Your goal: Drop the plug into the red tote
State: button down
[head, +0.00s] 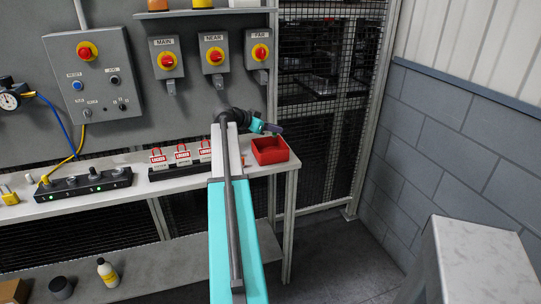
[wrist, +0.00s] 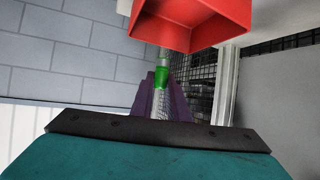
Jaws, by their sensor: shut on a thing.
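The red tote (head: 270,151) sits at the right end of the bench. In the wrist view the tote (wrist: 190,30) fills the top centre. My gripper (head: 275,128) is above the tote's back area in the head view. In the wrist view the purple fingers of my gripper (wrist: 161,100) are shut on the plug (wrist: 162,74), which has a green body and a greyish end. The plug's end shows close to the tote's edge in that view; I cannot tell if they touch. The plug cannot be made out in the head view.
Several red-and-white "LOCKED" tags (head: 182,155) stand in a rack left of the tote. A black block with fittings (head: 85,184) lies further left. Isolator boxes (head: 214,55) hang on the panel behind. A mesh fence (head: 325,110) is behind and right.

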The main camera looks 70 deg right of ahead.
jog(key=c, duration=1.6)
grip_release()
jog(key=shift+c, duration=0.2)
jog(key=b+v, duration=0.2)
jog(key=v, duration=1.2)
jog(key=shift+b, duration=0.35)
jog(key=shift+f, duration=0.15)
